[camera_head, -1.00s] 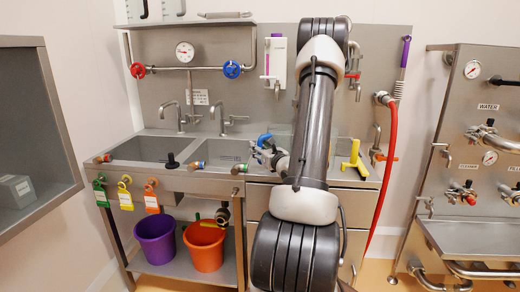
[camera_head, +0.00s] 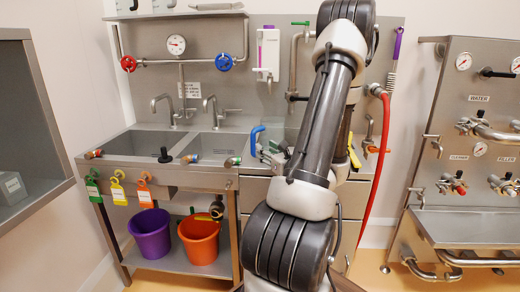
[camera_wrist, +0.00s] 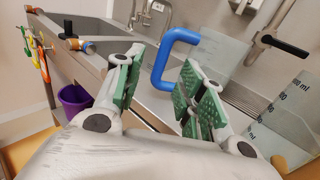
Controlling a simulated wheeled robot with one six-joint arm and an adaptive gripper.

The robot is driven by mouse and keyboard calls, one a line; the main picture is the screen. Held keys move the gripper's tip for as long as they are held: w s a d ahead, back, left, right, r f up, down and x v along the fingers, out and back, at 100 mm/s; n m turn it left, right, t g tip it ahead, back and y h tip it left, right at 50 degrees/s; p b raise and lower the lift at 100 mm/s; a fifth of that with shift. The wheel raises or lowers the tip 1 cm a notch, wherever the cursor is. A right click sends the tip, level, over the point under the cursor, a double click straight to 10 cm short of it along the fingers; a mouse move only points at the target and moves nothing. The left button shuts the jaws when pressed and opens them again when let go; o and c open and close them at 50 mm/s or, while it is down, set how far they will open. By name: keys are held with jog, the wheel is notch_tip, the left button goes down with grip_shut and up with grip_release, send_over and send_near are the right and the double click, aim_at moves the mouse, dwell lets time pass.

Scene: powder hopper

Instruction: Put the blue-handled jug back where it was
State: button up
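The blue-handled jug shows by its blue handle (camera_head: 256,138) on the counter right of the sinks. In the wrist view the handle (camera_wrist: 162,68) is large, and a clear body seems to stand just behind it. My gripper (camera_head: 272,152) is low over the counter beside the handle. In the wrist view my gripper (camera_wrist: 158,88) is open, with green-padded fingers apart. The handle's upright bar shows in the gap between them; I cannot tell whether either pad touches it. My arm hides much of the counter in the head view.
A clear vessel with ml marks (camera_wrist: 290,105) stands close on the right in the wrist view. A yellow handle (camera_head: 354,152) shows behind my arm. Taps (camera_head: 212,112) rise behind the sinks (camera_head: 208,146). A red hose (camera_head: 381,150) hangs right. Purple (camera_head: 150,233) and orange (camera_head: 198,241) buckets sit below.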

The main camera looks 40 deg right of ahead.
jog(key=w+a+r+n+g+y, duration=0.1)
jog(key=a+r+n+y, duration=0.3)
jog(key=a, duration=0.5)
jog(key=w+a+r+n+g+y, duration=0.1)
jog(key=a+n+y, duration=0.6)
jog(key=a, duration=0.3)
jog(key=s+a+n+g+y, duration=0.4)
jog(key=s+a+n+g, duration=0.45)
jog(key=a, duration=0.25)
jog(key=s+a+n+g+h, duration=0.25)
jog(key=s+n+g, duration=0.25)
jog(key=s+n, duration=0.3)
jog(key=d+r+n+t+h, duration=0.2)
jog(key=d+r+n+h, duration=0.4)
jog(key=n, duration=0.5)
jog(key=d+h, duration=0.2)
jog(key=d, duration=0.1)
jog(key=shift+s+r, duration=0.15)
jog(key=shift+r, duration=0.05)
jog(key=shift+h, duration=0.25)
